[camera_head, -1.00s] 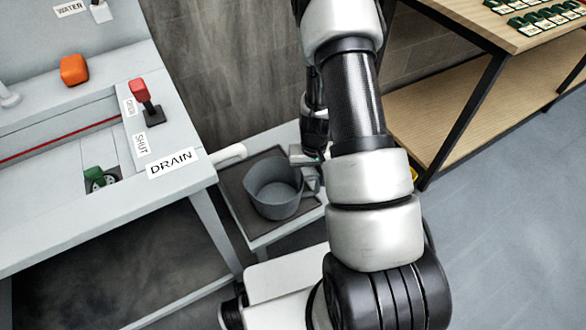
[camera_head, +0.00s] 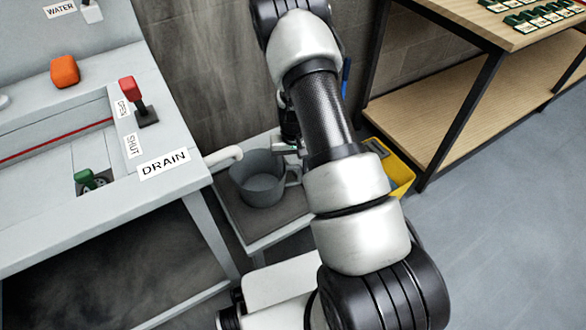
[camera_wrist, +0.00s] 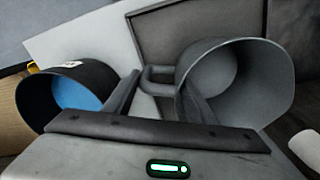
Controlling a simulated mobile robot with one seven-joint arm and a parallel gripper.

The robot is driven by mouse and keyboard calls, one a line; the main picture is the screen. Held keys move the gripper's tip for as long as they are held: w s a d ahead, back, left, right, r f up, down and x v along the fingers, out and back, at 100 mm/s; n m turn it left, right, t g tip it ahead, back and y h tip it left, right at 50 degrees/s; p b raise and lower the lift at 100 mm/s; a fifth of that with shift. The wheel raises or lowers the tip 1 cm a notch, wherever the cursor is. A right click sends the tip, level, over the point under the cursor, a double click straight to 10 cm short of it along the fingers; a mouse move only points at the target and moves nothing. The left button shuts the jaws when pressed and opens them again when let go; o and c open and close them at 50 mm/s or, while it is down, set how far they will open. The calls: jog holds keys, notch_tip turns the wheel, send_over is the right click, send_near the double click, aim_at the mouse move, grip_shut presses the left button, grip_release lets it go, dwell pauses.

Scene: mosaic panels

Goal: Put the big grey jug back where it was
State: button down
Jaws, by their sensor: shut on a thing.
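The big grey jug (camera_head: 258,187) is upright on the dark mat (camera_head: 232,207) of a low white stand, just below and right of a white spout (camera_head: 222,156). In the wrist view the jug (camera_wrist: 262,85) has its open mouth toward the camera, with its handle (camera_wrist: 152,75) pointing left. My gripper (camera_wrist: 163,92) is shut on the handle, one finger on each side. In the head view my gripper (camera_head: 290,146) is mostly hidden behind my arm. I cannot tell whether the jug's base fully touches the mat.
The bench (camera_head: 195,180) with the DRAIN label stands left of the jug. A yellow bin (camera_head: 402,172) is on the floor to the right, by a wooden shelf (camera_head: 450,115). A dark container with a blue inside (camera_wrist: 75,95) shows at left in the wrist view.

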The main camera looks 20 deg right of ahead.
jog(key=shift+f, duration=0.15)
jog(key=c, duration=0.8)
grip_release()
